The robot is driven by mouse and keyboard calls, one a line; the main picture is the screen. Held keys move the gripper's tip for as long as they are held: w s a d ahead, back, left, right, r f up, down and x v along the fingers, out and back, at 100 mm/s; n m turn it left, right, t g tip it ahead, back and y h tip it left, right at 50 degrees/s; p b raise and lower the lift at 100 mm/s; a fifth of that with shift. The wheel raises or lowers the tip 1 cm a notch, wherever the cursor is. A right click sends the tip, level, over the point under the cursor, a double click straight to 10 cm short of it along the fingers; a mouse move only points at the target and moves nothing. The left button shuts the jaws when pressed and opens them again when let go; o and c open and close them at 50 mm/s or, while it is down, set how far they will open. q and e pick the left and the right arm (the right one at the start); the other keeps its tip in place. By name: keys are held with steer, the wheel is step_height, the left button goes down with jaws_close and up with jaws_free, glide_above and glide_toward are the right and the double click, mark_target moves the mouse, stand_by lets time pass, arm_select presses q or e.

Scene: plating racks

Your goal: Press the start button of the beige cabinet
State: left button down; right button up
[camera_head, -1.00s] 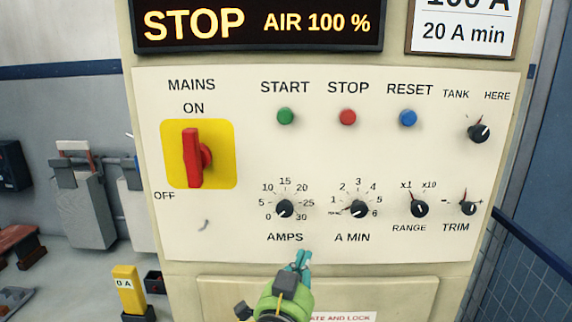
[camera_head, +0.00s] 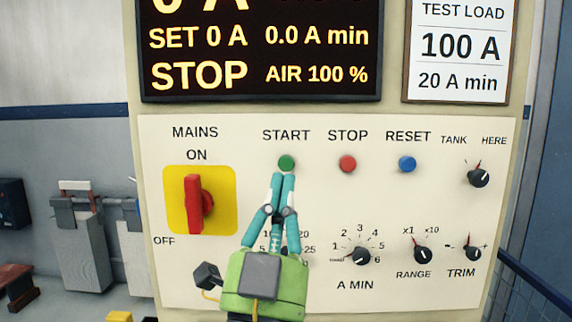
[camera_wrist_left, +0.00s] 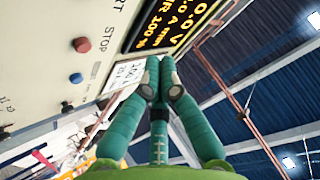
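The beige cabinet (camera_head: 453,120) carries a pale control panel. Its green start button (camera_head: 286,163) sits under the word START, left of the red stop button (camera_head: 347,164) and the blue reset button (camera_head: 407,164). My left gripper (camera_head: 283,178) is shut and empty, fingers pointing up, with its tips just below the green button in the head view. The distance between tips and panel cannot be told. In the left wrist view the closed fingertips (camera_wrist_left: 160,66) show in front of the display, and the red button (camera_wrist_left: 82,44) is left of them; the green button is not visible. My right gripper is not in view.
The dark display (camera_head: 260,60) reads STOP and AIR 100 %. The red mains switch (camera_head: 199,205) stands upright toward ON. My gripper's body covers most of the AMPS dial; the A MIN dial (camera_head: 361,256) is close to its right. A blue rail (camera_head: 535,275) runs at lower right.

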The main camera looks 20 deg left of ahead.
mark_target(286, 163)
arm_select(q)
steer(key=w+a, duration=0.2)
steer(key=w, duration=0.6)
steer(key=shift+w+a, duration=0.25)
steer(key=shift+w, duration=0.15)
stand_by(1.4)
steer(key=shift+w+a, duration=0.1)
steer(key=shift+w, duration=0.2)
